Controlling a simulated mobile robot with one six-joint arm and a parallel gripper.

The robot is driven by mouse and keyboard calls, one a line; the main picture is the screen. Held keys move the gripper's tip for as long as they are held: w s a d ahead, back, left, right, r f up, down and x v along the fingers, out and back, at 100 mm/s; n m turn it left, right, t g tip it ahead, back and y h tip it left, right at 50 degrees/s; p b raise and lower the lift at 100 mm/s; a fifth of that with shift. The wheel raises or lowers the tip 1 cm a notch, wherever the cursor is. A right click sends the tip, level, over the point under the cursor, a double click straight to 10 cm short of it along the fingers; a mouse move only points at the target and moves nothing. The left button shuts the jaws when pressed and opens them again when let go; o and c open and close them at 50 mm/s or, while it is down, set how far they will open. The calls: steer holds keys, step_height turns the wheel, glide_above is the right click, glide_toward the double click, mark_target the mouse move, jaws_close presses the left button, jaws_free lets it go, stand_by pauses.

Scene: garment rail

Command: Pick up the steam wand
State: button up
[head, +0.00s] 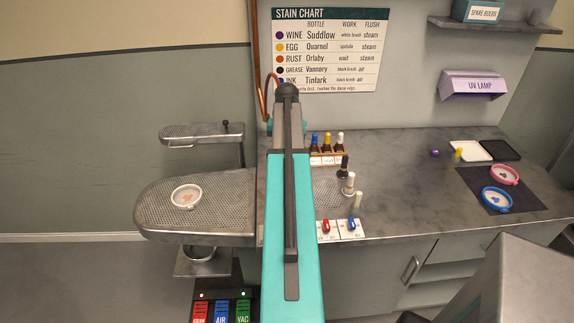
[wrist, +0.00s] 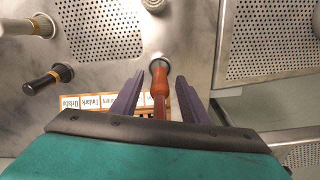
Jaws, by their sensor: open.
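In the wrist view a reddish-brown handle with a pale metal end, which looks like the steam wand (wrist: 159,88), stands between the two purple fingers of my gripper (wrist: 159,78). The fingers are open, with a visible gap on each side of the handle. The lower part of the handle runs out of sight behind my gripper's dark edge.
A perforated board (head: 160,208) holding a round hoop (head: 186,196) is at left. Blue and pink hoops lie on a dark mat (head: 530,199) at right.

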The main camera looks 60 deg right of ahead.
jaws_close()
steer(key=shift+r, duration=0.1)
stand_by(0.3)
steer(key=shift+r+p, duration=1.4)
steer(key=shift+r, duration=0.4)
steer(key=s+a+r+p, duration=0.1)
steer(key=s+a+p, duration=0.1)
steer(key=a, duration=1.3)
steer(key=shift+a+p, duration=0.4)
steer(key=shift+p, duration=0.3)
steer(key=shift+s+r, duration=0.1)
steer(key=shift+r, duration=0.2)
steer(key=shift+r+p, duration=0.3)
steer(key=shift+p, duration=0.25)
